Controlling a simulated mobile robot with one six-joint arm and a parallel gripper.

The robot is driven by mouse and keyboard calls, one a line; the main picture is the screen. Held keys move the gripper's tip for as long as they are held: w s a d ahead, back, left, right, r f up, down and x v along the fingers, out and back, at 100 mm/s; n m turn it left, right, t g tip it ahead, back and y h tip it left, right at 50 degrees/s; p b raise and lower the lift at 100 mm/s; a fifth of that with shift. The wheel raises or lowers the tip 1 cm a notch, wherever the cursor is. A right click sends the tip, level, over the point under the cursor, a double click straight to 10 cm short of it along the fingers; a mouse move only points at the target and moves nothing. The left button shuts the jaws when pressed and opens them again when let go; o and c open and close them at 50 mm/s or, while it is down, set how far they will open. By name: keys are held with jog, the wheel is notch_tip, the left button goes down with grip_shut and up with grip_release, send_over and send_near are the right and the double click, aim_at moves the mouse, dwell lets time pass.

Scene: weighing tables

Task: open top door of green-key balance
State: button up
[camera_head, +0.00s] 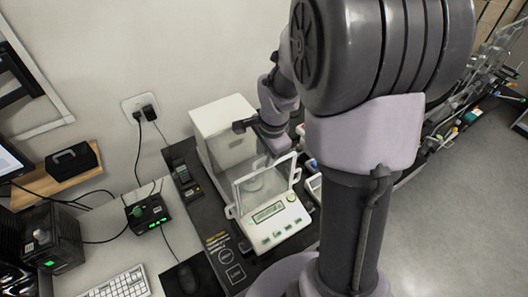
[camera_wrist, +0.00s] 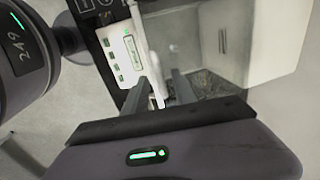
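The balance with green keys stands on the dark bench, its white front panel (camera_head: 279,222) with a lit green display facing the front. Its white rear housing (camera_head: 222,118) rises behind the clear weighing chamber, which has white frames (camera_head: 265,180). In the wrist view the panel (camera_wrist: 122,55) is at upper left and the white housing (camera_wrist: 240,40) at right. My gripper (camera_head: 241,126) is above the balance, near the housing. In the wrist view my gripper (camera_wrist: 160,76) has its two fingers apart, with a white bar (camera_wrist: 155,82) showing between them; contact cannot be told. The top door's position is unclear.
A keyboard (camera_head: 120,285) is at front left. A wall socket (camera_head: 140,104) with plugs is behind. My arm hides the bench at right.

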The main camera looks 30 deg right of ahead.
jog(key=shift+c, duration=0.3)
grip_shut()
dwell(1.1)
